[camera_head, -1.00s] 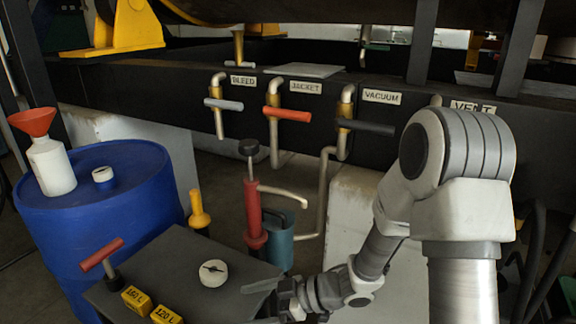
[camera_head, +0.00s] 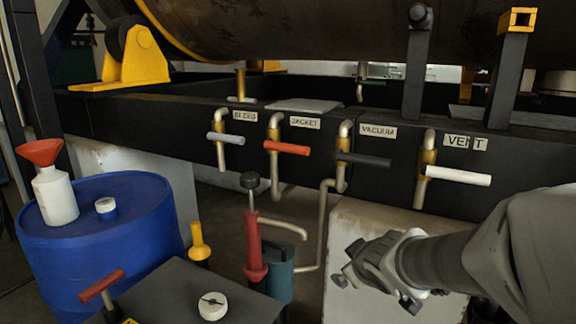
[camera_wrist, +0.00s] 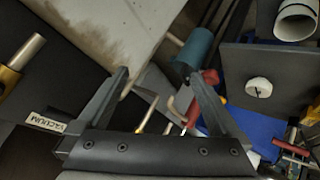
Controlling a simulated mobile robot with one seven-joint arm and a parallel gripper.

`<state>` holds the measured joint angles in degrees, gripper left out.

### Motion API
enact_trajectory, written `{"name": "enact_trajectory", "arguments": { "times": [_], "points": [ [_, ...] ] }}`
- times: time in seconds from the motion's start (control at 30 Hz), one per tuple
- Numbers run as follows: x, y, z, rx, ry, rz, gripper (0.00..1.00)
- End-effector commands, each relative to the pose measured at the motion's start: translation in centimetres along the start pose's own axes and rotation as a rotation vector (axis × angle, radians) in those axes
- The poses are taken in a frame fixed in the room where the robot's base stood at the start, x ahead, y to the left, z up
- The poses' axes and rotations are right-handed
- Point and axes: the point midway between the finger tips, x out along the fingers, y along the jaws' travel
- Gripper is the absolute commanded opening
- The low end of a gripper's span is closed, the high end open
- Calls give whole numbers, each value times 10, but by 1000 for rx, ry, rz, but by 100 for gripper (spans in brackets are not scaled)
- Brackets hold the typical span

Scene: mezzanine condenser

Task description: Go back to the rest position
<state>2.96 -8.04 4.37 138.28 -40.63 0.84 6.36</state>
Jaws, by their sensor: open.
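My gripper (camera_head: 374,290) is low at the right in the head view, in front of the pale block (camera_head: 345,235) under the valve beam. Its arm comes in from the right edge. In the wrist view the two fingers of my gripper (camera_wrist: 160,76) are spread wide with nothing held between them. The gripper is below the valve row and apart from it. The row has a grey bleed handle (camera_head: 226,138), a red jacket handle (camera_head: 287,148), a black vacuum handle (camera_head: 362,159) and a white vent handle (camera_head: 458,176).
A blue drum (camera_head: 100,230) at the left carries a white bottle (camera_head: 55,198) with a red funnel. A red pump (camera_head: 254,245) stands beside a teal cylinder (camera_head: 279,277).

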Motion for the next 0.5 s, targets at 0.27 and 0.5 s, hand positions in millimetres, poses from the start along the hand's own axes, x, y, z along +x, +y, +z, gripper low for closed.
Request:
{"name": "enact_trajectory", "arguments": {
  "times": [0.27,0.5],
  "points": [
    [-93,14,47,311,-193,85,100],
    [-157,-26,80,532,-307,-19,100]
  ]
}}
